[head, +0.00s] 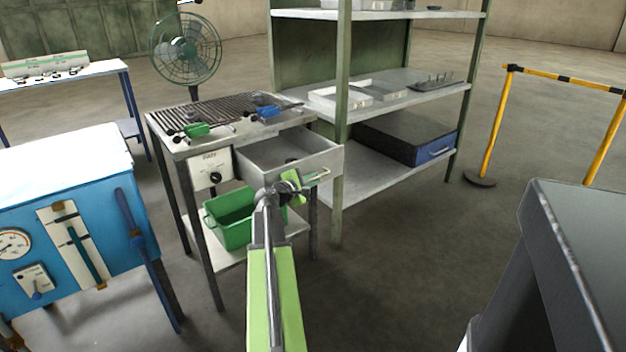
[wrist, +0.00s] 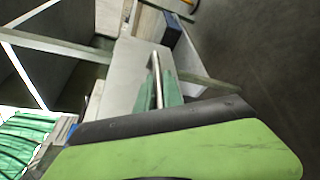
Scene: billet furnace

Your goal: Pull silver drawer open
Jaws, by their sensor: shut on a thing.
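The silver drawer (head: 290,155) stands pulled out from the steel table with the ridged top, and its inside shows with a small dark item in it. Its front panel also shows in the wrist view (wrist: 128,75). My gripper (head: 303,183) is at the drawer's front and is shut on the drawer handle (head: 321,175). In the wrist view the bar of the handle (wrist: 156,75) runs down between my green and dark fingers (wrist: 165,108). The closed part of the grip is partly hidden.
A green bin (head: 230,220) sits on the shelf below the drawer. Green (head: 196,130) and blue (head: 266,112) tools lie on the table top (head: 170,140). A green-posted rack (head: 342,130) stands close on the right, a blue furnace cabinet (head: 80,200) on the left.

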